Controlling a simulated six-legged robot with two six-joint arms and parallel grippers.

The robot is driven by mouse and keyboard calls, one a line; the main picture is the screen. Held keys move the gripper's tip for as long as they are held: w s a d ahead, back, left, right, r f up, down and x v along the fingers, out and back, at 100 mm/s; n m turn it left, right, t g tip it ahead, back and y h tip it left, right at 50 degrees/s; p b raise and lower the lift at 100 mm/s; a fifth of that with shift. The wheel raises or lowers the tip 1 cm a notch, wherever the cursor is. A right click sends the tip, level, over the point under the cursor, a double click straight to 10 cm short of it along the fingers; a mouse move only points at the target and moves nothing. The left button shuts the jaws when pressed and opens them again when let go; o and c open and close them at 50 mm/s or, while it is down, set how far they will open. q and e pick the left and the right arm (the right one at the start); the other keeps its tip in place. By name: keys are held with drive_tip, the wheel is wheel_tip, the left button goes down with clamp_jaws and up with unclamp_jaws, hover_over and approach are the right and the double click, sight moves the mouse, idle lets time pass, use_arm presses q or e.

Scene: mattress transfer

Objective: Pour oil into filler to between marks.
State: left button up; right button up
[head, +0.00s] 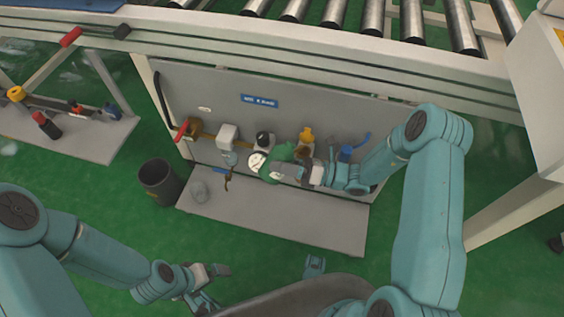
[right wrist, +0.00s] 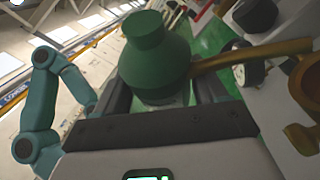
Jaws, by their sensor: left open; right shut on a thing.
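A green oil can (head: 278,157) is held by my right gripper (head: 290,168) in front of the grey panel. In the right wrist view the can (right wrist: 155,60) sits between the dark fingers, its brown spout (right wrist: 250,53) reaching right. A brass cup-like part, likely the filler (right wrist: 308,90), stands at the right edge of that view, just beyond the spout tip. I cannot see any oil flowing, and the level marks cannot be made out. My left gripper (head: 213,285) is open and empty, low over the green floor, well away from the panel.
The panel (head: 190,85) carries a round gauge (head: 257,162), a red lever (head: 182,132), a white box (head: 227,136), a yellow part (head: 306,135) and a blue valve (head: 352,151). A dark bin (head: 158,183) stands left. A roller conveyor (head: 330,50) runs above.

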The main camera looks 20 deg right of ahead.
drive_tip(key=shift+w+d+r+m+t+y+p, duration=0.1)
drive_tip(key=shift+d+r+m+t+y+p, duration=0.1)
drive_tip(key=shift+r+m+t+y+p, duration=0.4)
idle(1.8)
drive_tip(key=shift+r+h, duration=0.1)
drive_tip(key=shift+h, duration=0.2)
idle(0.7)
